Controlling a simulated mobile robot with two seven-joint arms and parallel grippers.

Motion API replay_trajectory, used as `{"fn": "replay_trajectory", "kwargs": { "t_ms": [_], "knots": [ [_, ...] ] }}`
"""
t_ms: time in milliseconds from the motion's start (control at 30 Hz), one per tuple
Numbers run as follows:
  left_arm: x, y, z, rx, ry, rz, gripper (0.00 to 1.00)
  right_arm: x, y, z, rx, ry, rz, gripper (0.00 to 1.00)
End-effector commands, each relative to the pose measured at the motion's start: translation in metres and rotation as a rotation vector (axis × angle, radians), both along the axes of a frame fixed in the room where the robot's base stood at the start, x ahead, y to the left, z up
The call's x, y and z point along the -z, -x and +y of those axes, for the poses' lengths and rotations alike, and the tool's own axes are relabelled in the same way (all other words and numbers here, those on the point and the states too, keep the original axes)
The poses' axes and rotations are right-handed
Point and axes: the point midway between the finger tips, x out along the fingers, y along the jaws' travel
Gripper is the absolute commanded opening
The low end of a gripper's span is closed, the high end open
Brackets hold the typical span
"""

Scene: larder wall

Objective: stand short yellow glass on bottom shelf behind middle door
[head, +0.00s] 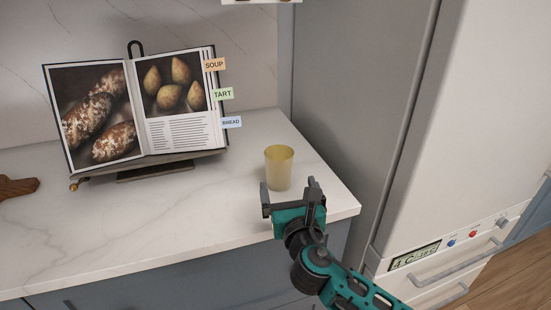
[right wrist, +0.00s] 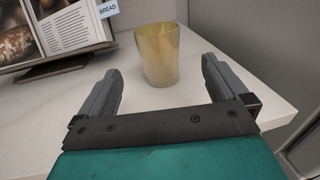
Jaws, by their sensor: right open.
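The short yellow glass (head: 279,167) stands upright on the white marble counter, near its right end. My right gripper (head: 290,188) is just in front of the glass, with its jaws open and empty. In the right wrist view the glass (right wrist: 158,54) stands beyond and between the two open fingers of the gripper (right wrist: 162,85), apart from both. My left gripper is not in view. No middle door or bottom shelf can be made out in these views.
An open cookbook (head: 180,132) with tabs rests on a stand left of the glass. A wooden board (head: 17,187) lies at the far left. A tall grey-white fridge (head: 420,120) stands right of the counter (head: 190,218). The counter's front is clear.

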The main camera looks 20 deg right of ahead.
Motion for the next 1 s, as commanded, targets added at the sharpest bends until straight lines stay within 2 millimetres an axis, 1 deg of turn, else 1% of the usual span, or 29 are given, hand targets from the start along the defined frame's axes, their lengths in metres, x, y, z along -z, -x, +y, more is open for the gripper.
{"fn": "replay_trajectory", "kwargs": {
  "t_ms": [67,133,300,400,500,667,900,1000],
  "knots": [
    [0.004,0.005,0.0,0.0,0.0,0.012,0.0,0.0,-0.005,-0.001,0.001,0.007,-0.001,1.0],
    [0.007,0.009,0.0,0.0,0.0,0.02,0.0,-0.001,-0.015,-0.002,0.002,0.007,-0.003,1.0],
    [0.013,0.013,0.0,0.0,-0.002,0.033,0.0,-0.001,-0.048,-0.006,0.002,0.006,-0.003,1.0],
    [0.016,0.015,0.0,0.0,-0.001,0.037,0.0,0.0,-0.063,-0.008,0.001,0.004,-0.001,1.0],
    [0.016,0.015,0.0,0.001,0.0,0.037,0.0,0.0,-0.072,-0.01,0.001,0.003,-0.001,1.0],
    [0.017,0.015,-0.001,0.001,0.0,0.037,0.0,0.0,-0.081,-0.01,0.0,0.002,-0.002,1.0],
    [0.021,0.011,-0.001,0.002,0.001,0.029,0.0,0.0,-0.113,-0.013,0.002,0.001,-0.001,1.0],
    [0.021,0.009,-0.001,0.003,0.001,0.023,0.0,0.0,-0.123,-0.014,0.001,0.001,-0.001,1.0]
  ]
}}
